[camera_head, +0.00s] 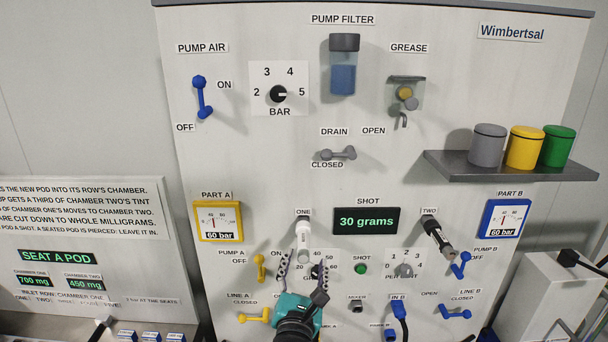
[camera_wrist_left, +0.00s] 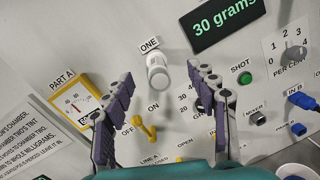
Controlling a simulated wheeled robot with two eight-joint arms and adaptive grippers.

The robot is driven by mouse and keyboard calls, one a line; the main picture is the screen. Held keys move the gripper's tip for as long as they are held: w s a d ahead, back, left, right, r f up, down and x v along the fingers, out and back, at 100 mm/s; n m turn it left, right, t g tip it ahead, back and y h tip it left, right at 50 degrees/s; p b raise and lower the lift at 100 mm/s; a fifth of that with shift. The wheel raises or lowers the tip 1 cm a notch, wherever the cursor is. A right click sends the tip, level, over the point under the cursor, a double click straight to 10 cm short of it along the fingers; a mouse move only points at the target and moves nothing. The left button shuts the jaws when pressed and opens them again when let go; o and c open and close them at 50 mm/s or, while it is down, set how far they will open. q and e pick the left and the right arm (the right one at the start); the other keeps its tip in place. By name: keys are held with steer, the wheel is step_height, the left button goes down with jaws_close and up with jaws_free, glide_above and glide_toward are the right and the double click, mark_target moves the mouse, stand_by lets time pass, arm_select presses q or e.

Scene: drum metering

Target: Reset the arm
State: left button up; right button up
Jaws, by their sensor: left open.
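My left gripper (camera_head: 302,272) is open and empty in front of the lower middle of the white panel, just below the white cylinder (camera_head: 303,248) under the label ONE. In the left wrist view its two fingers (camera_wrist_left: 165,108) stand wide apart, with the same white cylinder (camera_wrist_left: 157,72) showing between and beyond them. The fingers look apart from it. The gripper partly hides the grams dial (camera_head: 318,270) and the labels near it. My right gripper is not in view.
A shot display (camera_head: 366,220) reads 30 grams. Nearby are a green button (camera_head: 360,268), a yellow pump A lever (camera_head: 260,267), a blue plug (camera_head: 399,310) and a dark nozzle (camera_head: 438,238) under TWO. A shelf (camera_head: 510,169) with three pots juts out at the right.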

arm_select(q)
steer(key=s+a+f+m+g+h+b, duration=0.25)
steer(key=s+f+m+b, duration=0.2)
steer(key=f+m, duration=0.55)
steer(key=s+a+f+m+g+h+b, duration=0.1)
steer(key=s+a+f+m+g+b, duration=0.2)
steer(key=f+m+b, duration=0.65)
steer(key=s+a+f+m+g+y+b, duration=0.1)
steer(key=s+a+f+m+g+y, duration=0.1)
steer(key=s+a+f+m, duration=0.3)
steer(key=s+a+f+m+g+y+b, duration=0.1)
steer(key=s+a+f+m+g+y, duration=0.2)
steer(key=s+a+f+m, duration=0.3)
step_height(320, 180, down, 5)
steer(key=shift+s+a+f+g, duration=0.1)
steer(key=shift+s+a+g, duration=0.45)
steer(key=shift+a, duration=0.25)
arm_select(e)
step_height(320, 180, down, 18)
arm_select(q)
steer(key=shift+m+y, duration=0.25)
